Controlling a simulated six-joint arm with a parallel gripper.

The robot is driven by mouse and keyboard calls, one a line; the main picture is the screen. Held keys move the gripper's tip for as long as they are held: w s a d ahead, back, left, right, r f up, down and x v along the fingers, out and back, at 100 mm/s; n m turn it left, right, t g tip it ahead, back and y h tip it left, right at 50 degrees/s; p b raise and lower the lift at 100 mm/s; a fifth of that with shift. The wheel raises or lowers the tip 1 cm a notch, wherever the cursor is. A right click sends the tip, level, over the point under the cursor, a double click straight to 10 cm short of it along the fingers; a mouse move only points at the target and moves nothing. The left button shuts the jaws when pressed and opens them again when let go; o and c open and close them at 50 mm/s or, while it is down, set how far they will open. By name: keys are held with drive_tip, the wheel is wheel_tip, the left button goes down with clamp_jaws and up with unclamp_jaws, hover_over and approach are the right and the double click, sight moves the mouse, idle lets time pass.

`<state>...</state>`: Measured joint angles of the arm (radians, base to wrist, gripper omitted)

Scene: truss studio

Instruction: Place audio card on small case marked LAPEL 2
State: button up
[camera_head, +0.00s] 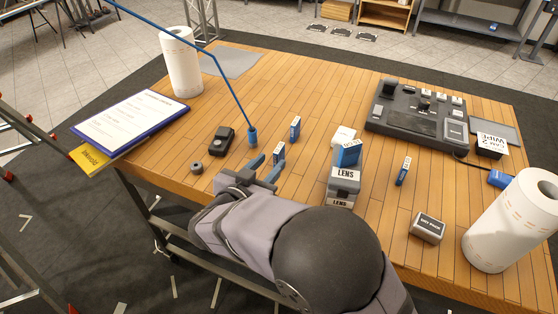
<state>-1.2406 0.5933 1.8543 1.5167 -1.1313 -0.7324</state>
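My gripper (265,168) is low over the near left of the wooden table, its two blue fingers apart with nothing visible between them. A small blue-and-white upright card (279,152) stands just beyond the right fingertip; I cannot tell if they touch. A similar card (295,129) stands farther back, and another blue card (403,171) is to the right. A blue block with a white label (349,153) sits on top of a grey stack marked LENS (343,175). The cards' labels are too small to read, so I cannot tell which is the audio card. No LAPEL 2 label is readable.
A blue rod in a base (252,137) rises behind my gripper, beside a black device (222,140). A white box (343,136), control panel (418,118), small grey case (427,227) and paper roll (512,220) occupy the right. A clipboard (130,118) lies left.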

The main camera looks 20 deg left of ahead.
sight(275, 156)
drive_tip(key=shift+p+x, duration=1.05)
drive_tip(key=shift+x, duration=2.65)
drive_tip(key=shift+r, duration=0.1)
drive_tip(key=shift+c, duration=0.6)
drive_tip(key=shift+a, duration=0.1)
clamp_jaws()
